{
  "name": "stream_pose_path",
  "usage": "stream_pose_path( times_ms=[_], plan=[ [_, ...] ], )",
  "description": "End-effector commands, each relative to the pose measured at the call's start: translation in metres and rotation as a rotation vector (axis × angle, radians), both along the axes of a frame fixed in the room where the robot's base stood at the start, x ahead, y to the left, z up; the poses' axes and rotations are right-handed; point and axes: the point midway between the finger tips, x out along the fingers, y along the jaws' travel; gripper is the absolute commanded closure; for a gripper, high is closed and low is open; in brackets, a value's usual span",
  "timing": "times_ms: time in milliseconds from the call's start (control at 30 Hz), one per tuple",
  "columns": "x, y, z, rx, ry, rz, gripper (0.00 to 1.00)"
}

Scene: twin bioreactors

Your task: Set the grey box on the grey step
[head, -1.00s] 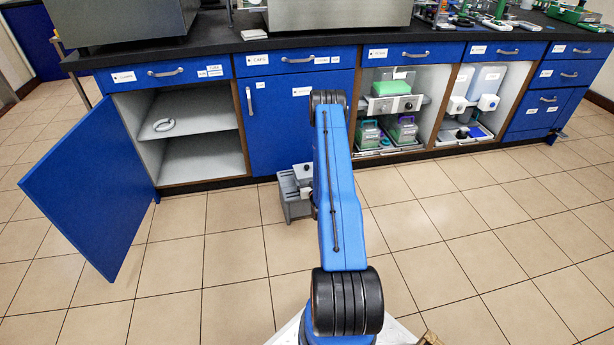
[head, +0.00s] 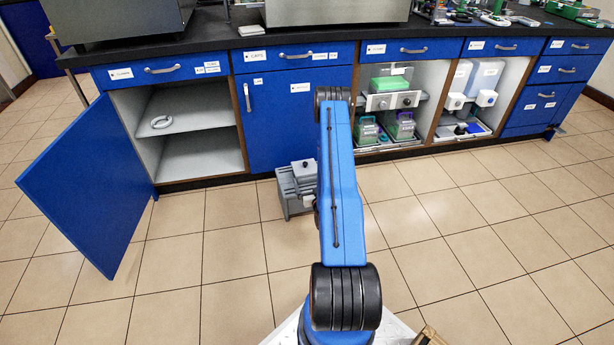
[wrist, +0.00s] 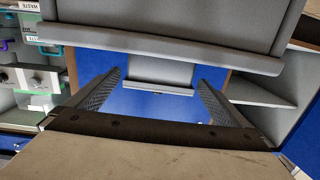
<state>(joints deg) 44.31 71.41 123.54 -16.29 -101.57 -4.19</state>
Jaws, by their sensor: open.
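The grey step (head: 292,204) stands on the floor before the closed blue cabinet door, partly behind my blue arm. A smaller grey block with a dark spot (head: 303,170) shows at its top; I cannot tell whether it is the box or part of my wrist. The wrist view looks upside down. In it a wide grey body with a lip, apparently the step (wrist: 170,22), fills the top. A narrower grey piece, probably the grey box (wrist: 160,75), shows past that lip, between the finger lines. My gripper (wrist: 157,85) is open; contact is unclear.
A blue cabinet door (head: 90,185) stands open at the left, with a white ring (head: 161,122) on the shelf inside. An open bay with green-topped devices (head: 391,90) is right of the closed door. The tiled floor is free on both sides.

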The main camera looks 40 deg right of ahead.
Motion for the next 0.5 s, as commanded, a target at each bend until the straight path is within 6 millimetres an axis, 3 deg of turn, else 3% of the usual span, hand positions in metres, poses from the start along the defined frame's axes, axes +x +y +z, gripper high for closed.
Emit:
stream_pose_path(
  times_ms=[200,500],
  plan=[
    [-0.028,0.014,0.001,0.002,0.001,-0.002,0.00],
    [-0.037,0.020,0.002,0.000,0.000,0.000,0.00]
  ],
)
